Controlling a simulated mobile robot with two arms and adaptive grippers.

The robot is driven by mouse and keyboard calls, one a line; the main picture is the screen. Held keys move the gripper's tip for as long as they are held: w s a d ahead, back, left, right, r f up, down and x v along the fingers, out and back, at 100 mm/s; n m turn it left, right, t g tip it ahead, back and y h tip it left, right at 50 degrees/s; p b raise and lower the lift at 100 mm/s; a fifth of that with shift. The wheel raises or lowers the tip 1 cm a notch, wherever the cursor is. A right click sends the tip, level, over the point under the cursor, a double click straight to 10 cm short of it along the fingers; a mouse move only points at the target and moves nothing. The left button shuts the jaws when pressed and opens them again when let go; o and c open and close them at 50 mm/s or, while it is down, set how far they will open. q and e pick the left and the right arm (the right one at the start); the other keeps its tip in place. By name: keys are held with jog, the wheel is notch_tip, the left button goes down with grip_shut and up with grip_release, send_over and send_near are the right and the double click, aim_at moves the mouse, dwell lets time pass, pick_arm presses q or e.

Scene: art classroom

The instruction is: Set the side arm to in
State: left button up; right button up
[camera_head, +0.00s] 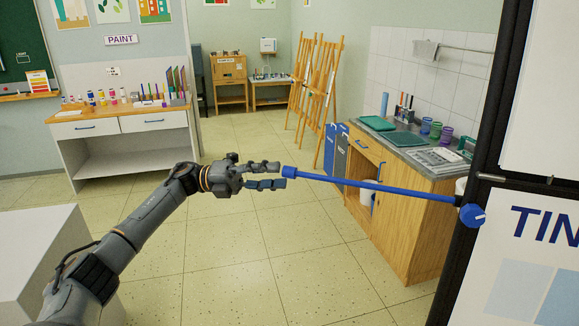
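The side arm is a long blue rod (370,185) with a blue tip at its left end. It is joined at its right end to a blue knob (472,215) on the black post of a white board. The rod sticks out to the left from the post, nearly level. My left gripper (279,175) is open, its two fingers pointing right at the rod's blue tip. The tip appears at or just beyond the fingertips; I cannot tell whether they touch. My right gripper is not in view.
The white board (535,240) in its black frame fills the right edge. A wooden sink cabinet (410,235) stands behind the rod. A paint table (125,125) and easels (318,85) stand farther back. A white block (40,250) is at the lower left. The tiled floor between is clear.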

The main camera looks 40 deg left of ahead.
aim_at(282, 170)
pick_arm(q)
jog(key=s+a+r+m+g, duration=0.3)
jog(key=s+a+r, duration=0.1)
jog(key=s+a, duration=0.2)
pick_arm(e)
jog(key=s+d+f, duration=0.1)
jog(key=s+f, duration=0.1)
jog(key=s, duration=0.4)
pick_arm(q)
jog(key=shift+y, duration=0.4)
jog(key=p+x, duration=0.3)
jog(key=x, duration=0.3)
jog(key=p+x, duration=0.3)
jog(key=x, duration=0.3)
jog(key=shift+s+r, duration=0.15)
jog(key=shift+r, duration=0.05)
jog(key=shift+w+d+f, duration=0.15)
jog(key=shift+w+d, duration=0.05)
jog(key=shift+d, duration=0.45)
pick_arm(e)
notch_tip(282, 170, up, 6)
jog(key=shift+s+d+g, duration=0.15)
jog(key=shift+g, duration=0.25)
pick_arm(q)
jog(key=shift+c, duration=0.2)
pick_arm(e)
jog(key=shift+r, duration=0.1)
pick_arm(q)
grip_shut()
